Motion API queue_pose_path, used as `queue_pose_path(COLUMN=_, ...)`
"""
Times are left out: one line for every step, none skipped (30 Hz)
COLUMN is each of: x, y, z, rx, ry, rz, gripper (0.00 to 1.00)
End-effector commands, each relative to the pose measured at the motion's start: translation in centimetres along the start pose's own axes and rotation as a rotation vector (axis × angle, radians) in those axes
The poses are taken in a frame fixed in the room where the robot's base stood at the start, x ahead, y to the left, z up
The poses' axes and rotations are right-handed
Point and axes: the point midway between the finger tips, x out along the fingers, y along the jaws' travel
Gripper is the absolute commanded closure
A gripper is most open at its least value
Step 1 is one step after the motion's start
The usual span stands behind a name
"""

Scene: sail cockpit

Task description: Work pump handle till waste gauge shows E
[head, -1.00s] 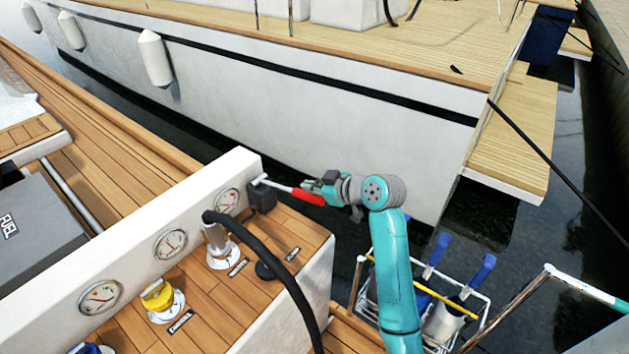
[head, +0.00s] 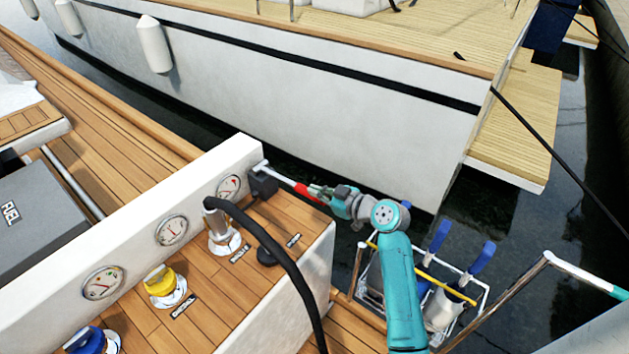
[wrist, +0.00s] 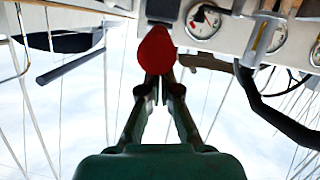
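The pump handle, a pale rod with a red grip (head: 308,193), sticks out from the dark pump box (head: 263,184) at the end of the white coaming, slanting down to the right. My gripper (head: 320,192) is at the outer end of the red grip. In the wrist view the red grip (wrist: 156,48) meets my fingertips (wrist: 158,82), which look closed on its end. The gauge nearest the pump (head: 228,187) has a red mark; it also shows in the wrist view (wrist: 204,21). Its letters and exact needle reading are too small to tell.
A black hose (head: 272,246) arches from a chrome deck fitting (head: 221,236). A yellow cap (head: 161,282), a blue cap (head: 92,341) and two more gauges (head: 171,230) (head: 103,283) sit to the left.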

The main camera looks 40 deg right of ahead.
Motion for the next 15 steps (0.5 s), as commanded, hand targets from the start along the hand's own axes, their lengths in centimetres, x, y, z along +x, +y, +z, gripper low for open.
queue_pose_path(x=0.1, y=-0.3, z=1.6, rx=0.010, ry=0.016, rz=0.006, gripper=1.00)
queue_pose_path(x=0.2, y=-0.5, z=2.5, rx=0.011, ry=0.022, rz=0.009, gripper=1.00)
queue_pose_path(x=0.4, y=-0.6, z=3.2, rx=0.009, ry=0.024, rz=0.009, gripper=1.00)
queue_pose_path(x=0.6, y=-0.7, z=3.9, rx=0.009, ry=0.023, rz=0.009, gripper=1.00)
queue_pose_path(x=0.8, y=-0.8, z=4.4, rx=0.007, ry=0.023, rz=0.009, gripper=1.00)
queue_pose_path(x=1.0, y=-1.0, z=5.0, rx=0.008, ry=0.023, rz=0.008, gripper=1.00)
queue_pose_path(x=1.1, y=-1.0, z=5.3, rx=0.007, ry=0.023, rz=0.009, gripper=1.00)
queue_pose_path(x=1.2, y=-1.1, z=5.6, rx=0.006, ry=0.023, rz=0.009, gripper=1.00)
queue_pose_path(x=1.3, y=-1.2, z=5.9, rx=0.006, ry=0.022, rz=0.009, gripper=1.00)
queue_pose_path(x=1.3, y=-1.2, z=6.1, rx=0.006, ry=0.022, rz=0.009, gripper=1.00)
queue_pose_path(x=1.3, y=-1.2, z=6.2, rx=0.006, ry=0.021, rz=0.008, gripper=1.00)
queue_pose_path(x=1.4, y=-1.3, z=6.4, rx=0.006, ry=0.019, rz=0.008, gripper=1.00)
queue_pose_path(x=1.4, y=-1.3, z=6.4, rx=0.005, ry=0.018, rz=0.008, gripper=1.00)
queue_pose_path(x=1.4, y=-1.3, z=6.5, rx=0.005, ry=0.017, rz=0.007, gripper=1.00)
queue_pose_path(x=1.4, y=-1.4, z=6.5, rx=0.005, ry=0.016, rz=0.007, gripper=1.00)
